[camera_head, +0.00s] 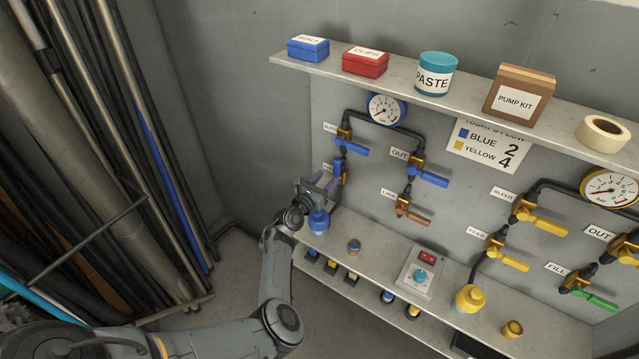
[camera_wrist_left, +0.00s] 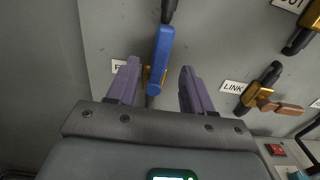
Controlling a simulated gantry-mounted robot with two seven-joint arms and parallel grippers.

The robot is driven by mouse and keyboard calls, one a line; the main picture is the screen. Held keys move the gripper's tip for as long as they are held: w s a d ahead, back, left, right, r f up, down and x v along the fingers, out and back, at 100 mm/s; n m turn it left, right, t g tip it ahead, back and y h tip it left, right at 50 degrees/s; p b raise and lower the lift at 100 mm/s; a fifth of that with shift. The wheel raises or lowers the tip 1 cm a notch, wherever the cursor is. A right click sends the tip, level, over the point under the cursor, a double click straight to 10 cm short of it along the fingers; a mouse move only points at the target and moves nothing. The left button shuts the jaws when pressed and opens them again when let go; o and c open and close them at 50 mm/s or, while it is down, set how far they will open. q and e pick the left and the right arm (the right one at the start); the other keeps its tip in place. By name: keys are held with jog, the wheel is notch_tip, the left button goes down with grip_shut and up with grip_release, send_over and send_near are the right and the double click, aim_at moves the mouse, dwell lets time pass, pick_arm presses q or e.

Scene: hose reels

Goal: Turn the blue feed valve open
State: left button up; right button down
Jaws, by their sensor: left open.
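The blue feed valve (camera_head: 338,169) is on the left of the wall panel in the head view, partly hidden by my gripper. In the left wrist view its blue handle (camera_wrist_left: 160,48) points upward, roughly in line with the dark pipe, with a bit of brass body below. My left gripper (camera_head: 322,184) is at this valve. Its two purple fingers are apart, one on each side of the valve in the left wrist view (camera_wrist_left: 158,76), with gaps on both sides of the handle. The label beside it is mostly covered by a finger. My right gripper is in neither view.
Another blue-handled valve (camera_head: 352,147) is just above, and a third (camera_head: 430,177) is to the right. The copper-handled link valve (camera_head: 412,212) is lower right. A blue bottle (camera_head: 319,222) stands on the shelf below my gripper. Hoses and pipes fill the left side.

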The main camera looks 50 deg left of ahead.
pick_arm(q)
jog(key=shift+v, duration=1.7)
jog(key=s+a+f+m+g+h, duration=0.15)
jog(key=s+m+g, duration=0.45)
jog(key=m, duration=0.7)
jog(key=s+d+f+m+g+h, duration=0.25)
jog(key=s+d+m+g, duration=0.55)
jog(key=s+d+m, duration=2.05)
notch_tip(320, 180, up, 25)
jog(key=d+p, duration=0.2)
jog(key=p, duration=2.2)
jog(key=shift+s+n, duration=0.35)
